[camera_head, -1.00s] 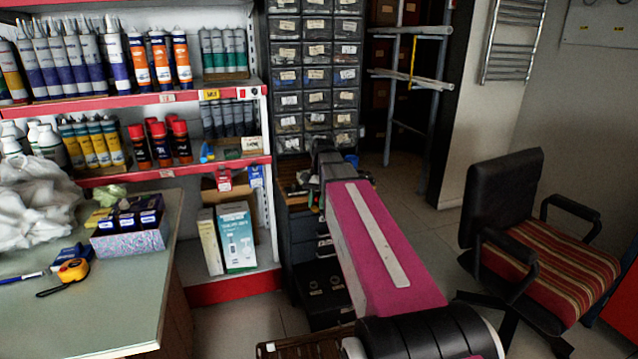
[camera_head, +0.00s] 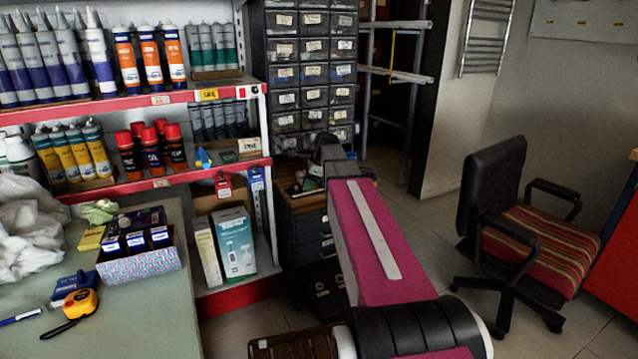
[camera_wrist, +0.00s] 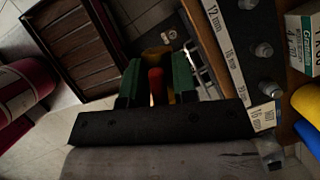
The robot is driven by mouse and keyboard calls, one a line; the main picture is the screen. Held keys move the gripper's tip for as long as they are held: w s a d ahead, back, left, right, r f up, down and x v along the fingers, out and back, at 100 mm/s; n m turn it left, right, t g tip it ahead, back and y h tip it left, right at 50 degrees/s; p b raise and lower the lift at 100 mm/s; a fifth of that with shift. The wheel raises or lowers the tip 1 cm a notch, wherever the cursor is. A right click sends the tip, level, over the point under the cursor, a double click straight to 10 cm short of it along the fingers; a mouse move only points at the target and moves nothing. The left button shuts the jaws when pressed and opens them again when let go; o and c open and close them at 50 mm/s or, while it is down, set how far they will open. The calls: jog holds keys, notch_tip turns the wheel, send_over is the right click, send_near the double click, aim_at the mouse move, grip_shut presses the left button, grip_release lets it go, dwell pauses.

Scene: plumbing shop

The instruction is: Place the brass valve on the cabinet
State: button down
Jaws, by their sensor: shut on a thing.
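My gripper (camera_wrist: 155,88) is shut on the brass valve (camera_wrist: 155,76), which shows as a yellowish body with a red part between the green fingers in the wrist view. Shadow blurs its exact shape. In the head view the valve is not visible and my arm hides most of the gripper. The low dark cabinet (camera_head: 301,235) stands behind and left of my arm, with a wooden-edged top holding small items. My arm's far end is close to that top; the exact gap cannot be told.
A drawer unit (camera_head: 313,75) rises behind the cabinet. Red-edged shelves (camera_head: 150,98) with tubes and cans stand left. A counter (camera_head: 140,310) holds a tape measure (camera_head: 75,304) and a box (camera_head: 140,260). A striped chair (camera_head: 545,245) stands right. A size-labelled strip (camera_wrist: 222,50) lies right of the gripper.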

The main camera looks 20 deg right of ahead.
send_over(288, 185)
jog(key=d, duration=0.1)
notch_tip(288, 185, down, 2)
jog(key=shift+d+f, duration=0.1)
notch_tip(288, 185, down, 5)
jog(key=shift+r, duration=0.2)
jog(key=shift+w+f, duration=0.15)
jog(key=shift+f, duration=0.05)
jog(key=shift+f, duration=0.35)
